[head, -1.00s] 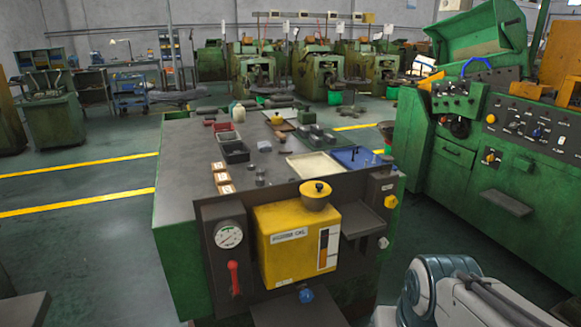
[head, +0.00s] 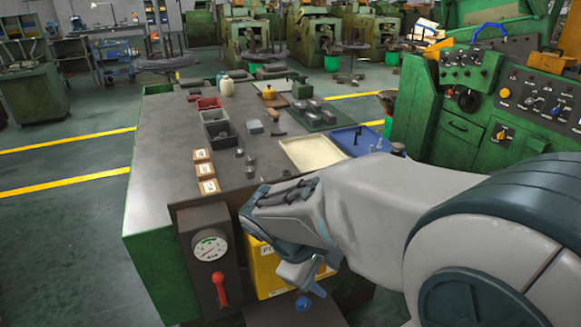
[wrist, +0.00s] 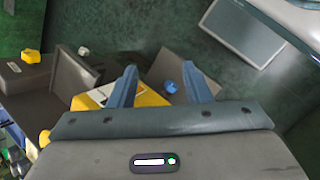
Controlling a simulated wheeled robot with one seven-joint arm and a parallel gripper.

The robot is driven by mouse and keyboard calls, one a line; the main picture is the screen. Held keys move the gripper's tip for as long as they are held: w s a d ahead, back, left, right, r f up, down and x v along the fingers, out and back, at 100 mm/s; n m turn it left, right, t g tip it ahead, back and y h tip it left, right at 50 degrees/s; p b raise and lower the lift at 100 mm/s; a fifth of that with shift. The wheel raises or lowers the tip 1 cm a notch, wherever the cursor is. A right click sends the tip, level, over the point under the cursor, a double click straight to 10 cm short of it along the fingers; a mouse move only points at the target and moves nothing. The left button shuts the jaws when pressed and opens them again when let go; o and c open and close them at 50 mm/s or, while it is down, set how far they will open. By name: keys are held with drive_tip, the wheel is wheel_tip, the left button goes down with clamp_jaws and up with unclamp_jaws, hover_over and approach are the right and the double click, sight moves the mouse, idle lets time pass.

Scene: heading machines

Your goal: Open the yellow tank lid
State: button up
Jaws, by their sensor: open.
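The yellow tank (head: 266,272) is on the front of the green bench, mostly hidden behind my arm in the head view. Its lid is hidden there. In the wrist view, part of the tank (wrist: 150,97) shows between and beside my fingers. A small yellow rounded patch (wrist: 43,137) shows at the left edge of the gripper body; I cannot tell whether it is the lid. In the head view, my gripper (head: 306,279) hangs in front of the tank, pointing downward.
A gauge (head: 210,245) and a red lever (head: 220,290) are left of the tank. A cream tray (head: 312,153), a blue tray (head: 358,143) and wooden blocks (head: 204,170) lie on the bench top. A green machine (head: 450,140) stands right.

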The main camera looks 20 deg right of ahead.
drive_tip(key=w+a+r+n+t+h, duration=0.1)
drive_tip(key=w+n+t+h, duration=0.1)
drive_tip(key=w+n, duration=0.3)
drive_tip(key=w+a+r+n+t+h, duration=0.1)
drive_tip(key=w+n+t+h, duration=0.2)
drive_tip(key=w+n+h, duration=0.2)
drive_tip(key=w+a+r+n+t+h+p, duration=0.1)
drive_tip(key=w+n+t+h, duration=0.2)
drive_tip(key=w+n, duration=0.3)
drive_tip(key=shift+w+r+h, duration=0.3)
drive_tip(key=shift+w+r, duration=0.05)
drive_tip(key=shift+w, duration=0.45)
drive_tip(key=p+x, duration=0.2)
drive_tip(key=x, duration=1.1)
drive_tip(key=shift+w+d, duration=0.2)
drive_tip(key=shift+w, duration=0.05)
